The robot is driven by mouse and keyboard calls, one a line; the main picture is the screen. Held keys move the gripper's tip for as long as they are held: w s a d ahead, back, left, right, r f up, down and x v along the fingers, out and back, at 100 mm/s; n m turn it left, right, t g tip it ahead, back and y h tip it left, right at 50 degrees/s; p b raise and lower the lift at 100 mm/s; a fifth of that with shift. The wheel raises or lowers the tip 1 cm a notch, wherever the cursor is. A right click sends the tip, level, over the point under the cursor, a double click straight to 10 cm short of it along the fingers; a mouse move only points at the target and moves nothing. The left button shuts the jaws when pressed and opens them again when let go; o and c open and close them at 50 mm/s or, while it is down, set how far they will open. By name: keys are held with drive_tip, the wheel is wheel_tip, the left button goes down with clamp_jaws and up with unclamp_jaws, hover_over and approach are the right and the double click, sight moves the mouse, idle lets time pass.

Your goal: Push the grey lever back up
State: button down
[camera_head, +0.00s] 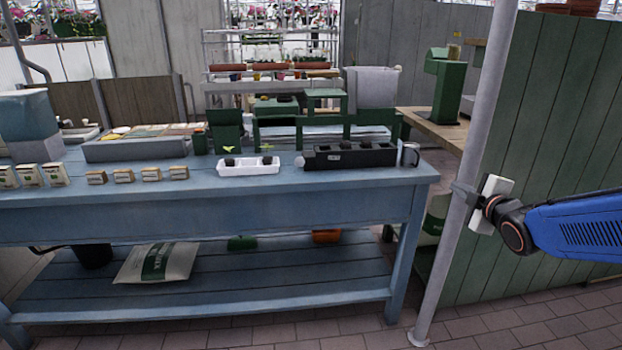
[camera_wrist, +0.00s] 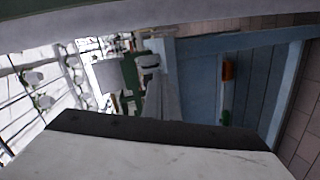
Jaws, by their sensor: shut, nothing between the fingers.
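My gripper (camera_head: 462,193), with a white body and short dark grey fingers, is at the right in the head view. It is shut and empty, at the upright grey pole (camera_head: 480,130); I cannot tell whether it touches it. In the wrist view, the white gripper body and a dark strip fill the bottom. A pale grey bar crosses the top of that view, close to the camera. I cannot make out a grey lever for certain in either view; it may be hidden or too small.
A blue bench (camera_head: 330,206) stands left of the pole, holding a white tray (camera_head: 248,169), a black tray (camera_head: 349,159) and a metal mug (camera_head: 410,155). A green plank wall (camera_head: 555,120) stands behind my arm. Tiled floor (camera_head: 520,325) is clear at the front right.

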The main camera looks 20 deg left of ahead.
drive_tip(key=w+a+f+n+g+y, duration=0.15)
drive_tip(key=a+n+y, duration=0.3)
drive_tip(key=a, duration=0.55)
drive_tip(key=a+f+n+g+y, duration=0.1)
drive_tip(key=a+f+n+y, duration=0.1)
drive_tip(key=a+n+y, duration=0.5)
drive_tip(key=s+a+f+n+g+y, duration=0.3)
drive_tip(key=s+a+f+n+g, duration=0.1)
drive_tip(key=s+a+n+g, duration=0.1)
drive_tip(key=s+a+f+n+g+y, duration=0.3)
drive_tip(key=s+a+n+g, duration=0.2)
drive_tip(key=a, duration=0.4)
drive_tip(key=shift+a+f+n+g, duration=0.2)
drive_tip(key=shift+f+n+g, duration=0.25)
drive_tip(key=shift+n, duration=0.6)
drive_tip(key=shift+r, duration=0.1)
